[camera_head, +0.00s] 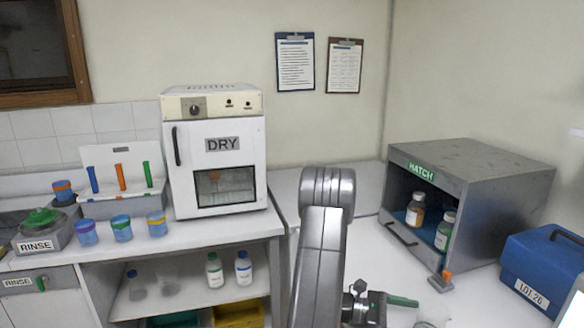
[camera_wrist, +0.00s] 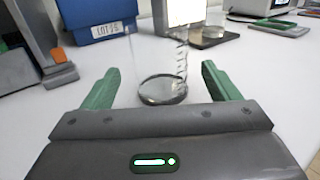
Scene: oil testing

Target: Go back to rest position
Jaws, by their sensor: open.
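My gripper (camera_wrist: 160,72) is open in the wrist view, its two green fingers spread apart. A clear glass beaker (camera_wrist: 162,92) with a grey bottom stands upright on the white table, ahead of the gripper and between the lines of the two fingers. I see no finger touching it. In the head view, my arm reaches down the middle, and a green finger of my gripper (camera_head: 402,300) shows low at right of centre. The beaker is only faintly visible there, near the bottom edge.
The grey HATCH box (camera_head: 480,168) stands open at right with two bottles inside. A blue LOT 26 case (camera_head: 545,262) is at far right. A white DRY oven (camera_head: 215,150) and several jars stand on the left counter. White table shows around the beaker.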

